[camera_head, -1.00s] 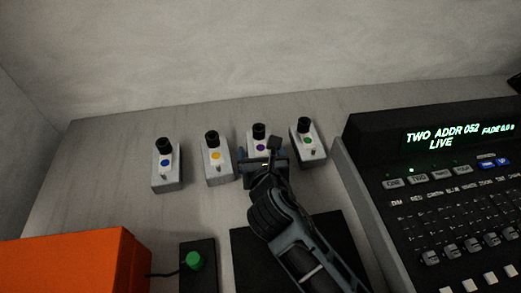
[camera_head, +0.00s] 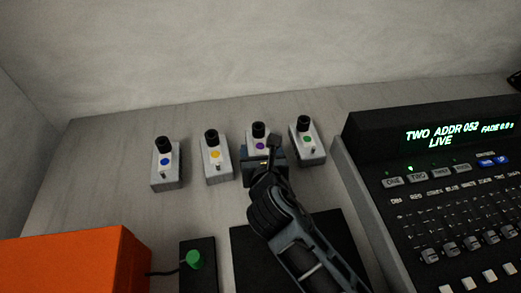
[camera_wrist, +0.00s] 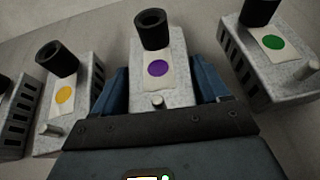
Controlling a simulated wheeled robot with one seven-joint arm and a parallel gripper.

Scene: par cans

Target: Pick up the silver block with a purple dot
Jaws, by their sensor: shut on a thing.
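The silver block with a purple dot (camera_head: 259,138) stands in a row of similar blocks, third from the left, with a black knob on top. In the wrist view the purple-dot block (camera_wrist: 160,90) sits between the two blue fingers of my gripper (camera_wrist: 160,95), which is shut on its sides. In the head view my gripper (camera_head: 263,163) covers the front part of the block. I cannot tell whether the block is clear of the table.
Blocks with a yellow dot (camera_head: 215,167) and a blue dot (camera_head: 166,174) stand to the left, and a green-dot block (camera_head: 309,145) stands close on the right. A black console (camera_head: 440,190) fills the right side. An orange box (camera_head: 70,262) and a green button (camera_head: 194,260) are in front.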

